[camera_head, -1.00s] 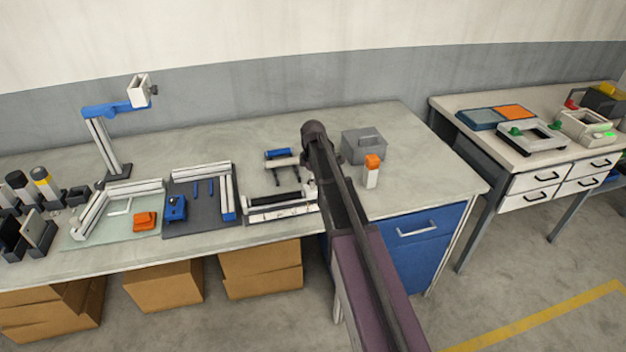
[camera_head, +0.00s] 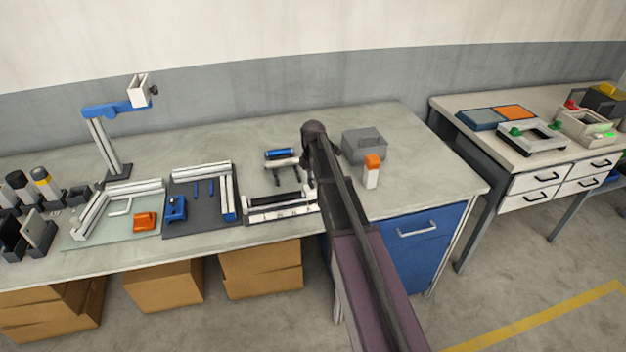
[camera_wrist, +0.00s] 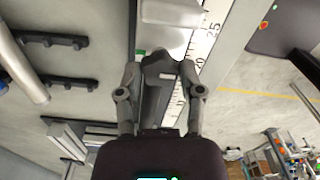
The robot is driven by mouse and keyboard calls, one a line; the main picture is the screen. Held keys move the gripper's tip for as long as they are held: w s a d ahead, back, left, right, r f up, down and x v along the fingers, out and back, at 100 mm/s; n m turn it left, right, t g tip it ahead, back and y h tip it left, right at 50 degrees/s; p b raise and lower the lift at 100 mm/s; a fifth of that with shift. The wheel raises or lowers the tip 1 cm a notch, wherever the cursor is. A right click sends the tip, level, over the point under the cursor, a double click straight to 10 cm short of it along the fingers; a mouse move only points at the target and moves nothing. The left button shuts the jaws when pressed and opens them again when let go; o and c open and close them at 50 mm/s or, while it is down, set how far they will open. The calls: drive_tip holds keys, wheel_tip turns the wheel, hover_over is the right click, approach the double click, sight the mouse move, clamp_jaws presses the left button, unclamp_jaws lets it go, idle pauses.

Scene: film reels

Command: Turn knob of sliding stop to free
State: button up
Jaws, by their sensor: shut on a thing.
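The sliding stop (camera_wrist: 165,12) is a pale block on the rail with a ruler scale, at the top of the wrist view. Its dark grey knob (camera_wrist: 158,60) points toward my wrist. My gripper (camera_wrist: 158,74) has one finger on each side of the knob and is shut on it. A small green mark (camera_wrist: 141,52) shows left of the knob; any lettering there is too small to read. In the head view my arm covers most of the stop and the knob, at the right end of the ruler fixture (camera_head: 282,214).
A grey box (camera_head: 363,146) and an orange-capped white bottle (camera_head: 371,172) stand right of my arm. A blue roller on a stand (camera_head: 280,154) is behind the fixture. In the wrist view, dark brackets (camera_wrist: 68,82) lie to the left.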

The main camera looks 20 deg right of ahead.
drive_tip(key=shift+s, duration=0.1)
drive_tip(key=o, duration=1.2)
drive_tip(key=shift+c, duration=0.2)
drive_tip(key=shift+m, duration=0.4)
